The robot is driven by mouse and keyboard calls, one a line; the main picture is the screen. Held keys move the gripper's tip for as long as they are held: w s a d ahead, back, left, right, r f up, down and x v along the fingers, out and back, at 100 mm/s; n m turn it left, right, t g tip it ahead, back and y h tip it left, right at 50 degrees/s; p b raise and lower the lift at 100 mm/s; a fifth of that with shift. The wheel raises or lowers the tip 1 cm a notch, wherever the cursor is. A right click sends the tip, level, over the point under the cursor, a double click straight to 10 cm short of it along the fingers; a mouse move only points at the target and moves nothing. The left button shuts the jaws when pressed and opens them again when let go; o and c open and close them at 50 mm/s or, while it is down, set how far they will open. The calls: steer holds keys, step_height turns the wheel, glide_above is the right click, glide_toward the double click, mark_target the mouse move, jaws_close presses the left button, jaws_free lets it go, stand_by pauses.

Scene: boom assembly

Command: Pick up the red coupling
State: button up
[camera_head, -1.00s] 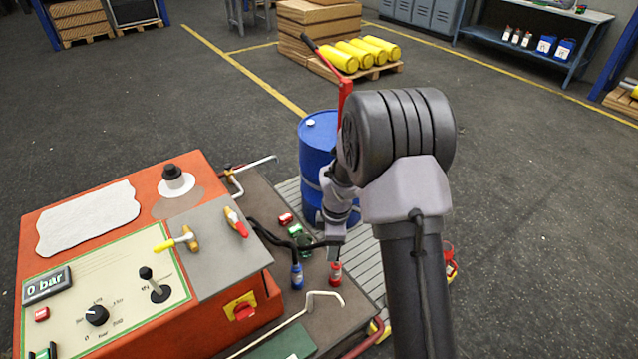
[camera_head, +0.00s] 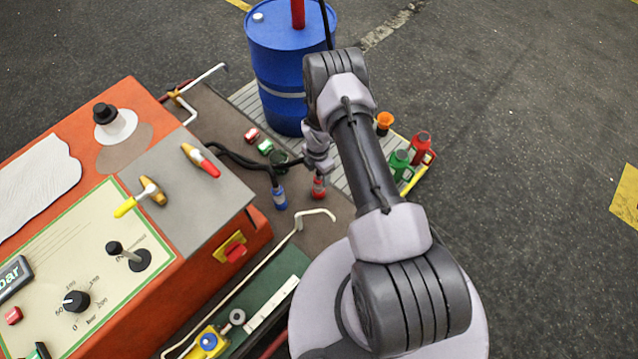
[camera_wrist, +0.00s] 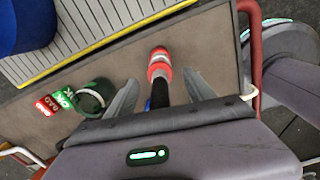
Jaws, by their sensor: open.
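The red coupling (camera_head: 318,187) stands on the dark deck beside the orange machine, at the end of a black hose. In the wrist view the red coupling (camera_wrist: 160,66) has a pale band and lies between and slightly beyond my fingertips. My gripper (camera_wrist: 160,78) is open, with one finger on each side of the coupling and black hose. I see no clear contact. In the head view my gripper (camera_head: 318,165) is just above the coupling and partly hides its upper end and hose.
A blue coupling (camera_head: 279,198) stands close by on the left. A red block (camera_head: 252,134) and a green block (camera_head: 265,147) lie behind. A blue drum (camera_head: 290,75) stands on the slatted platform. A bent white rod (camera_head: 315,213) rises in front. Red and green bottles stand right.

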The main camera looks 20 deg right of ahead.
steer(key=f, duration=0.1)
steer(key=f+b, duration=0.1)
steer(key=f, duration=0.1)
steer(key=f+b, duration=0.1)
steer(key=shift+d+f, duration=0.25)
steer(key=shift+f, duration=0.05)
steer(key=shift+r, duration=0.2)
steer(key=shift+c, duration=0.4)
jaws_close()
steer(key=shift+r, duration=0.1)
